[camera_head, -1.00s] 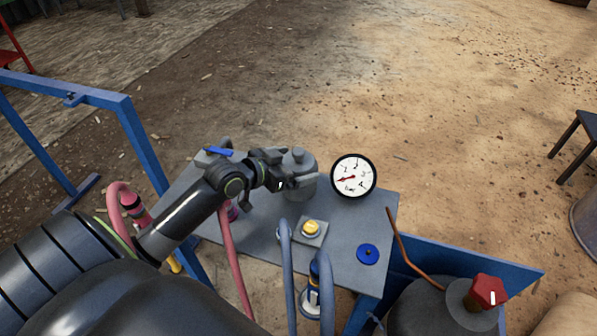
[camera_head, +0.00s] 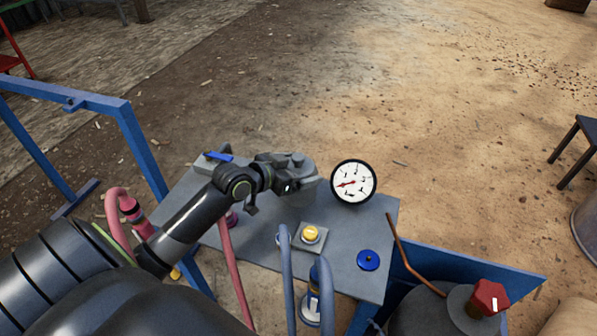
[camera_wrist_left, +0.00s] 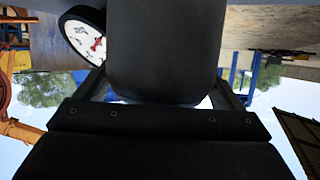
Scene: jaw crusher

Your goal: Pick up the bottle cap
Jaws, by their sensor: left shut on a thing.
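I cannot tell whether the cap has lifted off the bottle. In the left wrist view a large dark block fills the middle, and the cap cannot be made out. My right gripper is not in view.
A yellow button (camera_head: 311,233), a blue disc (camera_head: 368,260) and pink and blue hoses are on or near the grey table (camera_head: 262,247). A grey cylinder with a red knob (camera_head: 489,298) stands at lower right.

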